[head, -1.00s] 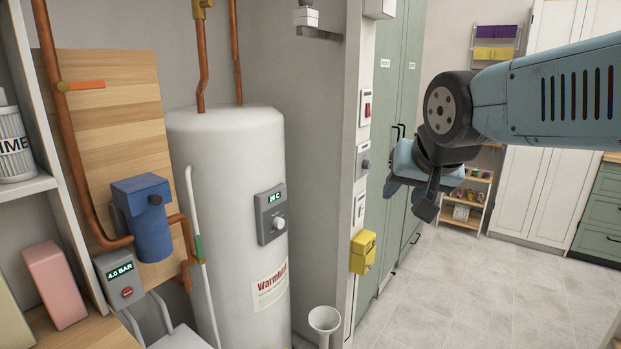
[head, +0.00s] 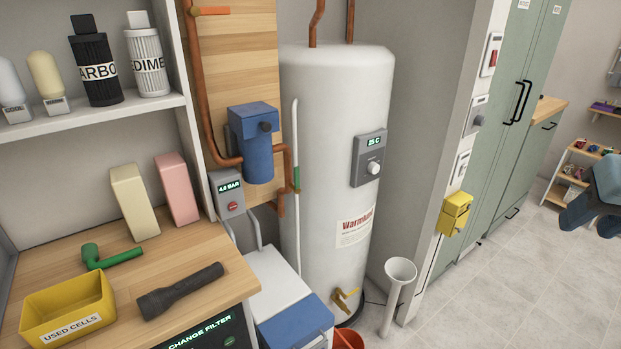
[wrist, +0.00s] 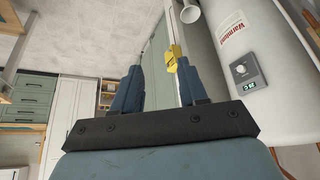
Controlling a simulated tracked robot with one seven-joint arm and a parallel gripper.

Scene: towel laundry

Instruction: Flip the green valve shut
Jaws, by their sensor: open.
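A small green valve lever (head: 297,178) sits on the thin white vertical pipe (head: 297,130) left of the white water heater (head: 330,100). The lever looks upright, in line with the pipe. My gripper (head: 592,218) is at the far right edge of the head view, well away from the lever and partly cut off. In the wrist view my gripper (wrist: 158,66) is open and nothing shows between its fingers. The green lever cannot be made out in the wrist view.
An orange-handled valve (head: 210,10) is on the copper pipe. A green T-shaped tool (head: 105,258) lies on the counter. Floor at right is clear.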

